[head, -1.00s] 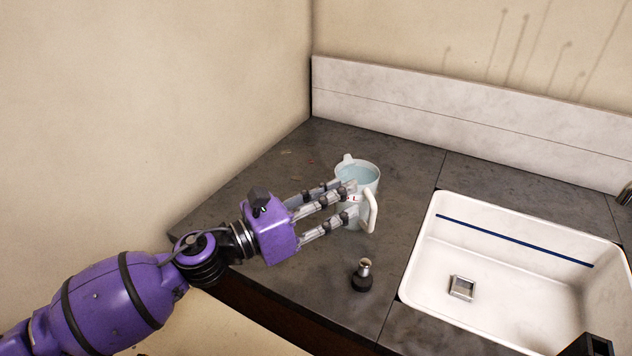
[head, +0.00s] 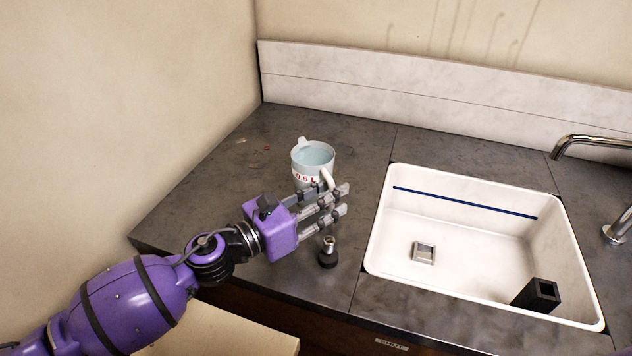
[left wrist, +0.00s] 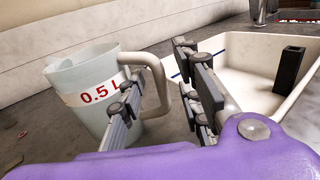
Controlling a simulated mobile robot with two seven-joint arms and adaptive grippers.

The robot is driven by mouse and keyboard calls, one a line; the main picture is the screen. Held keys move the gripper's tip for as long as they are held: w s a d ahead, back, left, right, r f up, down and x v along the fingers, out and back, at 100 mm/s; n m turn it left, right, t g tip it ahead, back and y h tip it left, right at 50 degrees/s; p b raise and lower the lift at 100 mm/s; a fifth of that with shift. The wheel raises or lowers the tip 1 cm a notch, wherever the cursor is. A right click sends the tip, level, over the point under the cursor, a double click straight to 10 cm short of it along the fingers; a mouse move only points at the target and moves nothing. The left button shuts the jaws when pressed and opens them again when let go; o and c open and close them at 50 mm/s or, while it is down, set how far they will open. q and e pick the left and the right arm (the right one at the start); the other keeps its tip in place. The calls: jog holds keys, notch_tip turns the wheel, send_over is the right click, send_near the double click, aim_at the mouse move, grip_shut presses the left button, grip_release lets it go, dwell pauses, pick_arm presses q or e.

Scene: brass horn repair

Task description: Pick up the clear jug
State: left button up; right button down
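The clear jug (head: 313,158), pale and translucent with a white handle (head: 327,180) and a red "0.5 L" marking, stands upright on the dark counter. Its handle points toward me and slightly right. My left gripper (head: 342,199) is open and empty beside the jug's near right side, its fingers overlapping the lower handle in the head view. In the left wrist view the jug (left wrist: 82,82) is at left, and its handle (left wrist: 158,80) shows between the spread fingers (left wrist: 165,100). I cannot tell whether any finger touches it. My right gripper is not in view.
A small black-based metal fitting (head: 328,252) stands on the counter just in front of the left gripper. A white sink (head: 380,225) lies to the right, with a black box (head: 540,296) and a metal square piece (head: 424,252) in it.

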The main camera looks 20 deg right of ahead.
pick_arm(q)
jog(key=shift+c, duration=0.5)
grip_shut()
jog(key=shift+r, duration=0.15)
jog(key=shift+r, duration=0.1)
